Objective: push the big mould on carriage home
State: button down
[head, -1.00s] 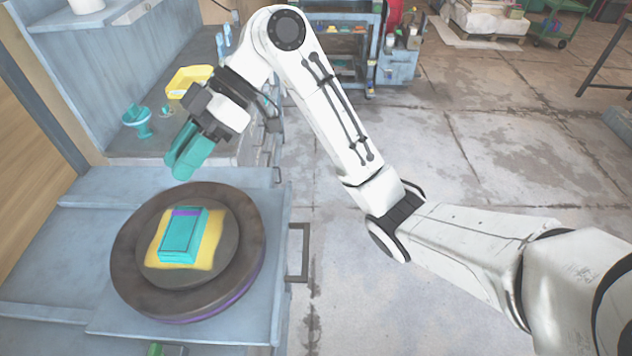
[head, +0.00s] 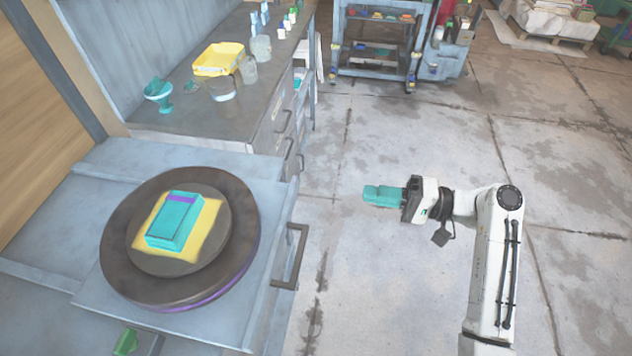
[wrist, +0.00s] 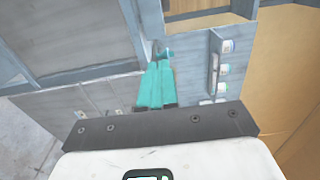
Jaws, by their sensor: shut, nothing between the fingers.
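The big mould (head: 177,222) is a teal block with a purple stripe. It lies on a yellow cloth-like sheet (head: 205,236) on a dark round plate (head: 226,262). The plate sits on the grey carriage (head: 262,318), which has a dark handle (head: 291,256) at its right edge. My gripper (head: 368,195) is to the right of the handle, over the floor, apart from it and pointing left. Its teal fingers are together and empty. In the wrist view the fingers (wrist: 157,68) point toward a grey-blue machine front.
A workbench (head: 200,125) behind the carriage holds a yellow tray (head: 218,60), a teal cup-like item (head: 159,95) and several bottles. A shelf cart (head: 380,45) stands at the back.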

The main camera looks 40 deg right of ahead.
aim_at(298, 183)
jog(key=p+x, duration=0.1)
jog(key=x, duration=1.2)
jog(key=shift+p, duration=0.4)
